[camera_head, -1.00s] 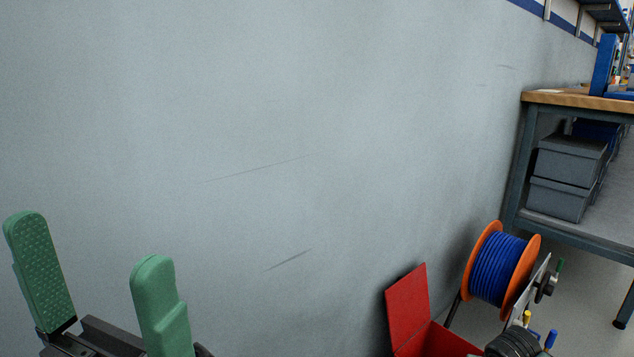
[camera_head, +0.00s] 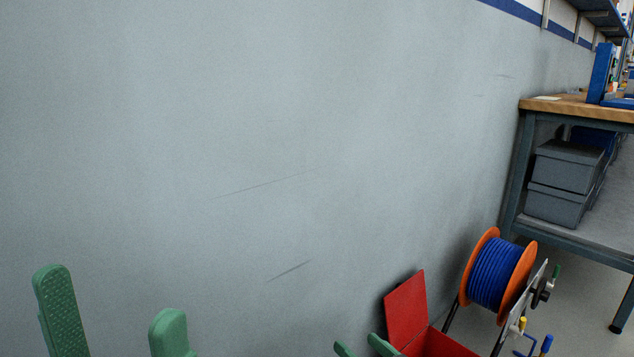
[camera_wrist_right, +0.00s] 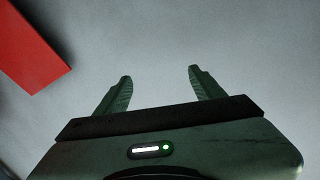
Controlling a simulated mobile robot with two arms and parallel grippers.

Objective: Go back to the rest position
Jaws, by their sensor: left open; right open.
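My left gripper (camera_head: 118,325) shows at the lower left of the head view. Its two green fingers stand upright and wide apart, with nothing between them. My right gripper (camera_head: 362,347) shows only as two green fingertips at the bottom edge of the head view, left of the red box. In the right wrist view its fingers (camera_wrist_right: 158,85) are apart and empty, over a plain grey surface. The rest of both arms is out of view.
An open red box (camera_head: 408,310) stands low by the wall; red also fills the wrist view's upper left (camera_wrist_right: 30,45). A blue cable reel (camera_head: 495,273) with orange flanges is behind it. A workbench (camera_head: 575,105) with grey bins (camera_head: 563,168) stands right. The grey wall (camera_head: 250,130) is bare.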

